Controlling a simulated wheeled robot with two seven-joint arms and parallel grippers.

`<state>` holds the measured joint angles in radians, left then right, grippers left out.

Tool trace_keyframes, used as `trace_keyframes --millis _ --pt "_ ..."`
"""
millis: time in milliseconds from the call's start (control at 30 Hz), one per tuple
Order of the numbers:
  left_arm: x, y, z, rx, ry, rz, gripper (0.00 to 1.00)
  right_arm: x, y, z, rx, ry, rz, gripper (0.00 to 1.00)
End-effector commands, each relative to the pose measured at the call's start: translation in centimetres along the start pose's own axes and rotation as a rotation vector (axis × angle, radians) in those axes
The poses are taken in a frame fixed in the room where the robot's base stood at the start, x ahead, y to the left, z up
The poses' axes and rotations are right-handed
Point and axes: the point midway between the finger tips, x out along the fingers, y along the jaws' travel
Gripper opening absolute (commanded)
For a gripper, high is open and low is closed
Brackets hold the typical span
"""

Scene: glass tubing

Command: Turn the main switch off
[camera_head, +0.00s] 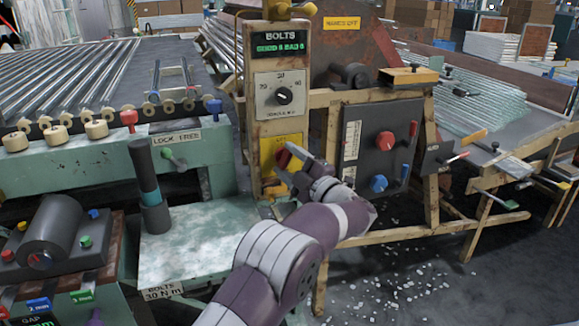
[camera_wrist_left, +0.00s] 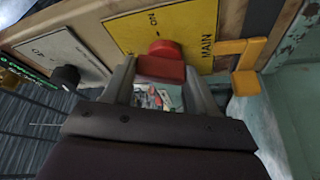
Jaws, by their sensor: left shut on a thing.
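The main switch is a red knob (camera_wrist_left: 163,66) on a yellow plate (camera_wrist_left: 170,28) marked "ON" and "MAIN", seen in the left wrist view. In the head view the yellow plate (camera_head: 282,148) sits low on the wooden post, with the red of the switch (camera_head: 284,159) partly hidden by my gripper. My left gripper (camera_wrist_left: 163,78) is shut on the red switch, one finger on each side. It also shows in the head view (camera_head: 287,168). The switch's exact pointing direction is hard to tell. My right gripper is not in view.
Above the plate is a dial (camera_head: 284,96) with a black knob and a "BOLTS" display (camera_head: 281,46). A dark panel (camera_head: 380,150) with red and blue knobs stands to the right. A yellow bracket (camera_wrist_left: 246,62) juts out beside the plate. A green bench (camera_head: 190,255) is at left.

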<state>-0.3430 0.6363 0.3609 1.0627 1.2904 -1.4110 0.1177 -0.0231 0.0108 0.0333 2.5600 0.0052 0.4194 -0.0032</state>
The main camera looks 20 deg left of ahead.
Motion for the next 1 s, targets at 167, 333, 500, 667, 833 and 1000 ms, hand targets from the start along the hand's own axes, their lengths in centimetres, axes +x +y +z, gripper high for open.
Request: trace_keyframes --millis 167,333,500,667,833,1000 --pt "-0.09 -0.16 0.11 -0.139 -0.003 -0.06 0.27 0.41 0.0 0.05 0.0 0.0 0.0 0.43" --pt "-0.07 -0.14 0.05 -0.253 -0.002 -0.108 0.27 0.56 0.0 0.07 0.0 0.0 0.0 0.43" --pt "-0.05 -0.1 0.01 -0.338 -0.002 -0.143 0.27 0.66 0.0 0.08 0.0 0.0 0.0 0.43" --pt "-0.04 -0.12 -0.02 -0.389 -0.002 -0.165 0.27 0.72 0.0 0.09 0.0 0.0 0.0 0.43" --pt "-0.04 -0.14 -0.03 -0.417 -0.001 -0.178 0.27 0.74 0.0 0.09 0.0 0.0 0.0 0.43" --pt "-0.03 -0.15 -0.03 -0.425 -0.001 -0.182 0.27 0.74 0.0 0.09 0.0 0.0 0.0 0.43"
